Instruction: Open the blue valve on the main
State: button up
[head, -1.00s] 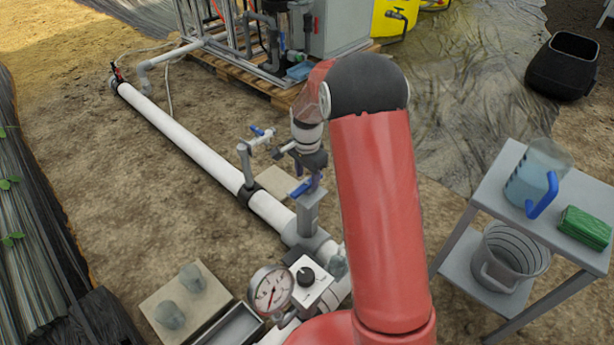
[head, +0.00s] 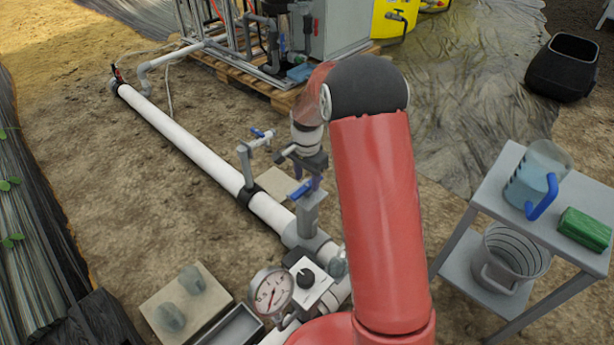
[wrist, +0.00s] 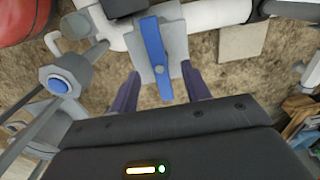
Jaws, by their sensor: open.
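The blue valve lever (head: 301,190) sits on top of a grey valve body (head: 307,215) on the white main pipe (head: 190,143). In the wrist view the blue lever (wrist: 155,45) points crosswise to the pipe. My gripper (head: 307,178) is just above the valve in the head view, partly hidden by my red arm. In the wrist view my gripper (wrist: 160,88) is open, with one dark purple finger on each side of the lever's near end. I cannot tell whether either finger touches it.
A smaller blue-handled valve (head: 260,133) stands on a riser close to the left. A pressure gauge (head: 270,293) and a white box with a black knob (head: 307,282) are at the front. A side table (head: 497,190) with a jug (head: 537,178) stands right.

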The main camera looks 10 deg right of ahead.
aim_at(307, 186)
jog(key=shift+f+b, duration=1.25)
jog(key=shift+f, duration=0.95)
jog(key=shift+c, duration=0.5)
jog(key=c, duration=0.9)
jog(key=n, duration=0.4)
jog(key=shift+s+n+p, duration=0.1)
jog(key=shift+n+p, duration=0.2)
jog(key=shift+p, duration=0.05)
jog(key=n+p, duration=0.1)
jog(key=n, duration=0.4)
jog(key=n+p, duration=0.2)
jog(key=n, duration=0.5)
jog(key=shift+s+f+n+p, duration=0.15)
jog(key=shift+n+p, duration=0.25)
jog(key=shift+n, duration=1)
